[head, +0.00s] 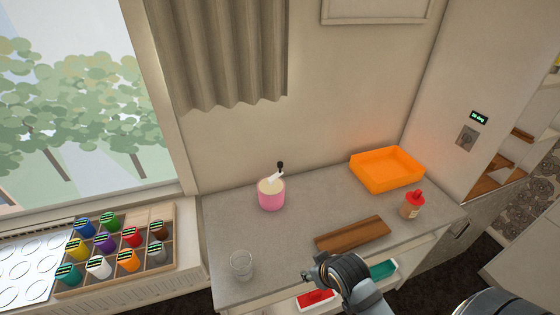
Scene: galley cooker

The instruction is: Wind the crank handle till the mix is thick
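A pink tub (271,200) stands upright on the grey counter (225,215), near the wall. A pale mix or lid (267,187) shows at its top; I cannot tell how thick it is. The crank handle (280,168) has a white arm and a black knob, and sticks up to the right from the top of the tub. My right gripper (309,277) is at the counter's front edge, well in front of the tub and apart from it. Its fingers are small and mostly hidden, so I cannot tell if they are open. My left gripper is out of view.
A clear glass (241,266) stands front left on the counter. A brown board (352,234), a red-topped bottle (412,206) and an orange tray (387,170) are to the right. A rack of coloured jars (174,222) is at left. The counter around the tub is clear.

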